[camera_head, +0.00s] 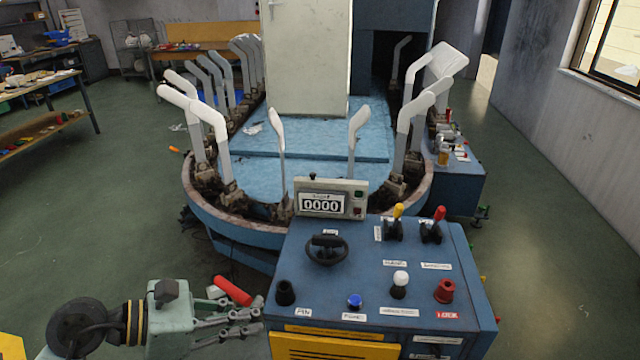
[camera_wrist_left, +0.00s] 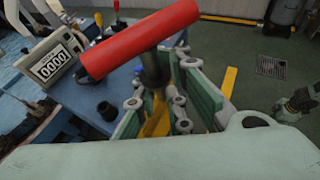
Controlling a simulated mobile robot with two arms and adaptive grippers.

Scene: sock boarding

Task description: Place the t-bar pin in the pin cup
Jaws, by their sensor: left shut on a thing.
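The t-bar pin has a red cylindrical handle (camera_head: 232,290) and a dark shaft. My left gripper (camera_head: 238,322) is shut on the pin, just left of the console's front left corner. In the left wrist view the red handle (camera_wrist_left: 138,38) crosses above the fingers (camera_wrist_left: 158,105), and the dark shaft goes down between them. The shaft's lower end is hidden. The pin cup (camera_head: 285,292) is a black cup on the console top above the PIN label, right of the gripper; it also shows in the left wrist view (camera_wrist_left: 107,111). The pin is apart from it.
The blue console (camera_head: 375,285) carries a black handwheel (camera_head: 326,249), a blue button (camera_head: 354,301), a white knob (camera_head: 399,284), a red cup-like part (camera_head: 445,291), two levers and a counter reading 0000 (camera_head: 331,200). Behind it stands the ring of white sock forms (camera_head: 210,125).

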